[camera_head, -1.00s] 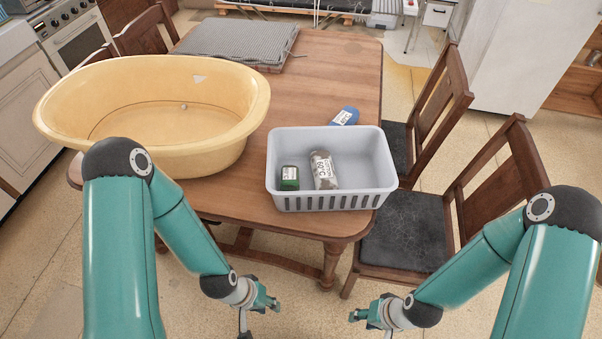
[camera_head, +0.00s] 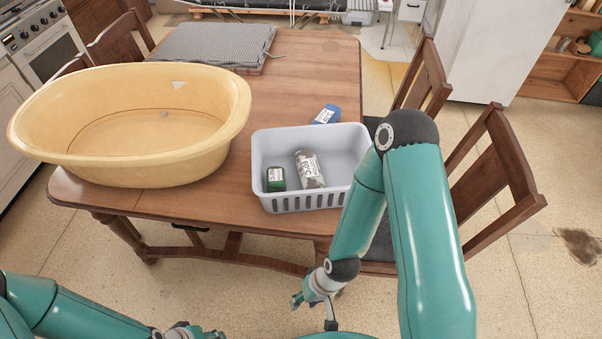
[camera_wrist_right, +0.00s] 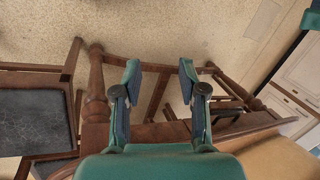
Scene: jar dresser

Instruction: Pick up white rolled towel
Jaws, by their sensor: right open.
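A white-grey rolled item with a printed label (camera_head: 310,172), which looks like the white rolled towel, lies in the light grey basket (camera_head: 312,202) on the table. A small green item with a label (camera_head: 275,179) sits to its left in the same basket. My right gripper (camera_head: 298,300) is below and in front of the table edge, apart from the basket. In the right wrist view my right gripper (camera_wrist_right: 160,78) is open and empty, with floor and chair parts behind it. My left gripper (camera_head: 188,333) shows only partly at the bottom edge.
A large yellow tub (camera_head: 140,165) fills the table's left side. Wooden chairs (camera_head: 495,170) stand at the right. The table's back right is clear.

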